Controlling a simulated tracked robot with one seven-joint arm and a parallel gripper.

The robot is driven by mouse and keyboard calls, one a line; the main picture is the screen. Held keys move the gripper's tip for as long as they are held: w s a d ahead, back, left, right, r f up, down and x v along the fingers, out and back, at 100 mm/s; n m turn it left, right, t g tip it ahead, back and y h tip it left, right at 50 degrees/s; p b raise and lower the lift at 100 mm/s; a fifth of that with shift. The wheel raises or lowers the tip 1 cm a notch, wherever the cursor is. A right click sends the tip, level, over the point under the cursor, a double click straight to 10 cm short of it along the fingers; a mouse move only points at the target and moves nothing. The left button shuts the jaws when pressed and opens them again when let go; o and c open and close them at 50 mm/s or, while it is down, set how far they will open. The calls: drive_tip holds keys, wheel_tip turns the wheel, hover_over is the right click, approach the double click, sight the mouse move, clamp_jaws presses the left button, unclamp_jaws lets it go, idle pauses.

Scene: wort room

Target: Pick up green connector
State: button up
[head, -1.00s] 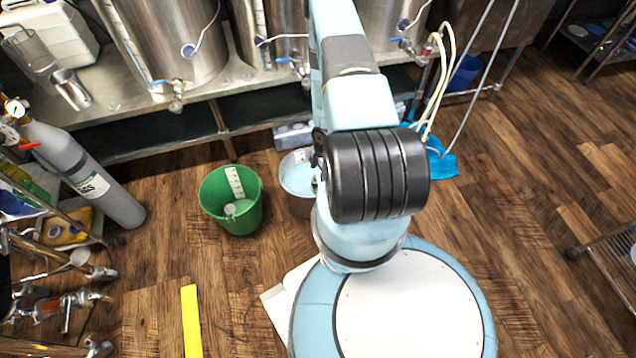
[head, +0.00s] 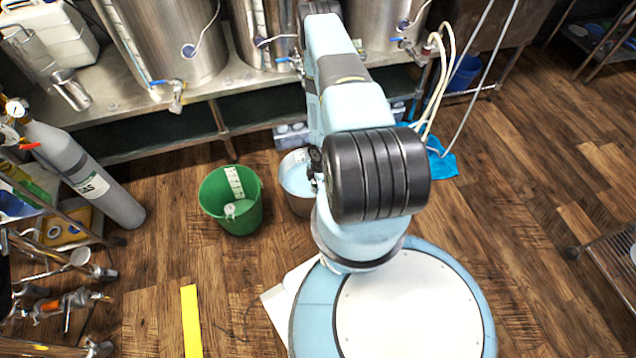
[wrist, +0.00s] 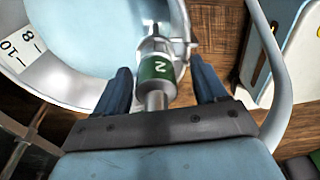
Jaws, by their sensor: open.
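The green connector (wrist: 157,68) shows in the wrist view as a green band with a white mark and metal ends. It lies between the two dark blue fingers of my gripper (wrist: 159,76), with gaps visible on both sides. The fingers are open. The connector is by the rim of a pale bucket; I cannot tell whether it touches the rim. In the head view my own arm hides the connector and the gripper fingers.
The grey bucket (head: 296,188) holds light blue liquid and has a scale inside. A green bucket (head: 229,222) stands to its left. A gas cylinder (head: 84,172) leans further left. Steel tanks (head: 166,45) stand on the bench behind. Wooden floor is free at right.

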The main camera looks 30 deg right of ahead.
drive_tip(key=shift+c, duration=0.2)
drive_tip(key=c, duration=1.1)
drive_tip(key=shift+r, duration=0.15)
drive_tip(key=shift+c, duration=0.2)
drive_tip(key=shift+r, duration=0.25)
wheel_tip(320, 180, up, 2)
drive_tip(key=s+d+r, duration=0.3)
drive_tip(key=d+r, duration=0.7)
drive_tip(key=d, duration=0.3)
drive_tip(key=shift+s+d+r, duration=0.15)
drive_tip(key=shift+s+d, duration=0.1)
drive_tip(key=shift+d, duration=0.05)
